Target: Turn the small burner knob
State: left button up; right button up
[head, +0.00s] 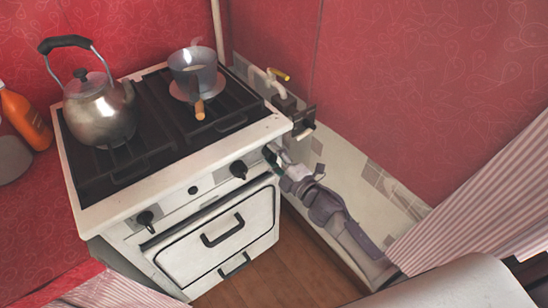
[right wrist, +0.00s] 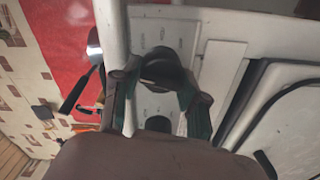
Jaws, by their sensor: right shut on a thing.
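The white stove (head: 78,215) has a front panel with dark knobs: one at the left (head: 146,219), a smaller one in the middle (head: 192,190) and one right of it (head: 238,170). My right gripper (head: 271,158) is at the panel's right end, its arm reaching in from the lower right. In the right wrist view its two greenish fingers (right wrist: 160,92) are closed around a dark round knob (right wrist: 162,70), whose sides they partly cover. My left gripper is in neither view.
A metal kettle (head: 100,112) and a glass pot (head: 193,72) with a wooden handle stand on the burners. An orange bottle (head: 27,120) is at the far left. The oven door handle (head: 222,231) sticks out below the panel. A tiled wall and pipes (head: 277,85) are close on the right.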

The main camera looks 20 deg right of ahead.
jog(key=shift+f+n+b, duration=0.15)
jog(key=shift+n+b, duration=0.15)
jog(key=shift+n, duration=1)
jog(key=o, duration=1.1)
jog(key=shift+s, duration=0.1)
jog(key=v, duration=1.2)
